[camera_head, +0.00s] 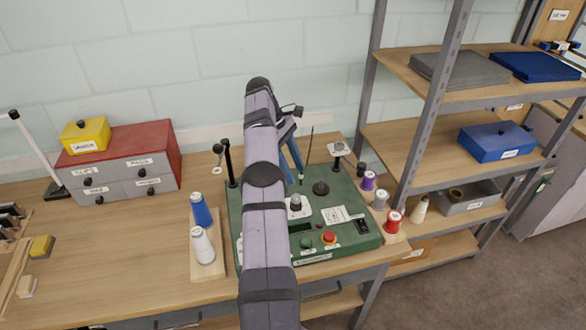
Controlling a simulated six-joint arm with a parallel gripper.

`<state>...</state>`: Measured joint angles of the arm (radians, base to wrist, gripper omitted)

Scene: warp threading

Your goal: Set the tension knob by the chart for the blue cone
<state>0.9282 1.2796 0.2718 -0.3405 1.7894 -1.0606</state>
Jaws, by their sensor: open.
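The blue cone (201,210) stands upright on a small wooden board left of the green machine (350,245). On the machine's panel are a grey knob (295,203) on a white plate and a black knob (321,188) behind it to the right. I cannot tell for sure which is the tension knob. A white printed card (335,215), perhaps the chart, lies on the panel; its text is too small to read. My gripper (294,172) is open, its blue fingers pointing down above the back of the panel, apart from the knobs. My arm hides the machine's left-middle part.
A white cone (203,246) stands in front of the blue one. Purple (368,181) and red (393,221) spools stand right of the machine, beside a metal shelf (440,95). Red and green buttons sit at the panel's front. A red drawer cabinet (120,145) stands at left.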

